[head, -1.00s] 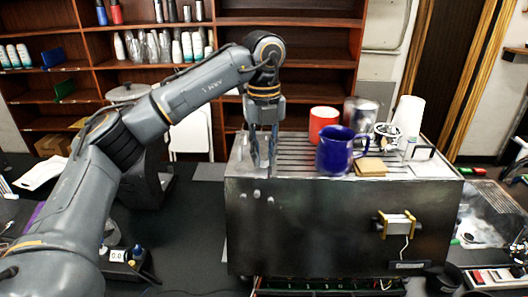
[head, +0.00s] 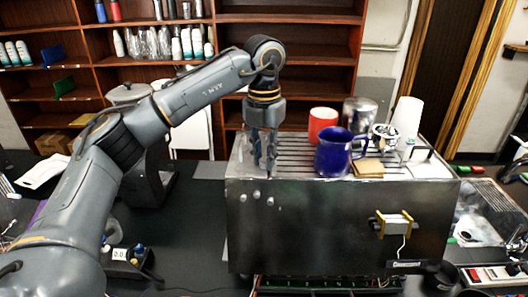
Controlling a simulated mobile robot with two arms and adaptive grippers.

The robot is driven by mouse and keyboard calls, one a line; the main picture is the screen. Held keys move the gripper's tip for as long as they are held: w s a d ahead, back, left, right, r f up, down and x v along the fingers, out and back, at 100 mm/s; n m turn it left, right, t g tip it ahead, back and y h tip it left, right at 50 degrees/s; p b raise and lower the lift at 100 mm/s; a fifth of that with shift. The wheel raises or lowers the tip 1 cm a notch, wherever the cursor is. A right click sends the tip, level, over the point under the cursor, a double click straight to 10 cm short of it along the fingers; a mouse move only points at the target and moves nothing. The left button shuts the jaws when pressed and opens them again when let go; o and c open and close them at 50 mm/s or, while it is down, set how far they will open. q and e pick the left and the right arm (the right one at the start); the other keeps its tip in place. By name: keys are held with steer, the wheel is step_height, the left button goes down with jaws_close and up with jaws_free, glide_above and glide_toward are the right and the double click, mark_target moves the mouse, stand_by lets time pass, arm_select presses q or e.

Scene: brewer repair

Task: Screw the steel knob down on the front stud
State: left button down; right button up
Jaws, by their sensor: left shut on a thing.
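My left gripper (head: 267,168) points down at the front left of the brewer's (head: 330,222) top, near its front edge. Its fingers are close together, shut on what I take to be the steel knob. The knob is small and mostly hidden between the fingertips. The front stud is hidden below them, so I cannot tell how far down the knob sits. My right gripper is out of view.
A blue mug (head: 334,152), a red cup (head: 322,122), a sponge-like block (head: 369,168) and a white cup (head: 407,117) stand on the brewer's top, right of my gripper. The dark counter (head: 195,235) is partly clear on the left.

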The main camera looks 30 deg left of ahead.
arm_select(q)
steer(key=shift+r, duration=0.2)
steer(key=c, duration=0.7)
jaws_free()
steer(key=shift+f, duration=0.1)
steer(key=shift+r+p, duration=1.7)
steer(key=shift+r, duration=1.8)
steer(key=shift+f, duration=0.1)
